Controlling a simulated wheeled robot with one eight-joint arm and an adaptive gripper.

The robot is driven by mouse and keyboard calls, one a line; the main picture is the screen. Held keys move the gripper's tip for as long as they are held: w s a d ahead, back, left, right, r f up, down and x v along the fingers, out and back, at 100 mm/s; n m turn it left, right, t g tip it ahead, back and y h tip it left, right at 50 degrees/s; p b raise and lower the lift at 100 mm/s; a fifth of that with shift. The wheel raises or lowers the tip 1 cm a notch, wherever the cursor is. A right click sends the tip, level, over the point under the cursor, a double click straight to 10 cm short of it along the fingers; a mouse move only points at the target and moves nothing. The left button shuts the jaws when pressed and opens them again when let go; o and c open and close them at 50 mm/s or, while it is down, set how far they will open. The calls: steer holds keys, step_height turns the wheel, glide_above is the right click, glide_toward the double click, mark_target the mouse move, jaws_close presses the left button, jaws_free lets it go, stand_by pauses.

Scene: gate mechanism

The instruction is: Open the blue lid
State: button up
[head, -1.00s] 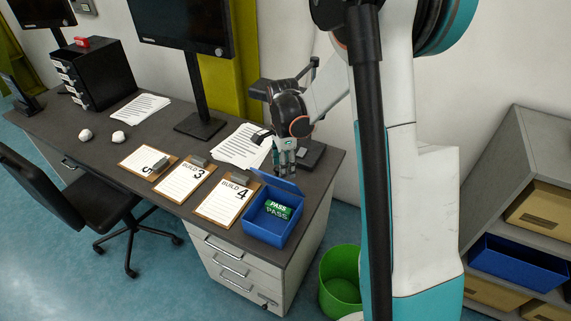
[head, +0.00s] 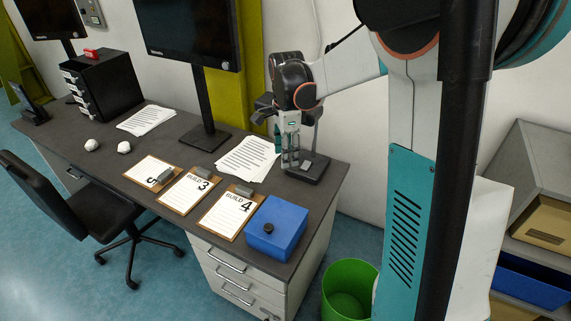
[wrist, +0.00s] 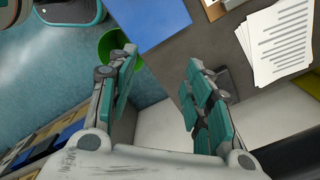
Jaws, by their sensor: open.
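The blue box with its blue lid (head: 277,222) stands at the near right corner of the desk. The lid is shut flat over the box, with a dark round knob (head: 268,228) on its near left part. The inside of the box is hidden. My gripper (head: 289,163) hangs above the back right of the desk, behind the box and apart from it. In the wrist view my gripper (wrist: 158,85) has its fingers spread with nothing between them. Part of the blue lid (wrist: 150,20) shows at the top of that view.
Clipboards (head: 228,212) lie left of the box, and paper sheets (head: 247,158) lie behind them. A black stand base (head: 308,172) is by my gripper. A monitor (head: 190,32) stands at the back. A green bin (head: 350,285) is on the floor right of the desk.

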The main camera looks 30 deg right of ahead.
steer(key=shift+d+r, duration=0.1)
steer(key=shift+r, duration=0.7)
steer(key=shift+s, duration=0.1)
steer(key=s+a+r+n+t, duration=0.3)
steer(key=s+a+r+n, duration=0.35)
steer(key=s+n, duration=0.4)
steer(key=s+a+n+t, duration=0.3)
steer(key=s+n+t, duration=0.1)
steer(key=s+n, duration=0.5)
steer(key=shift+s+a+f+b, duration=0.3)
steer(key=shift+s+a+b, duration=0.1)
steer(key=shift+s, duration=0.85)
steer(key=shift+r, duration=0.1)
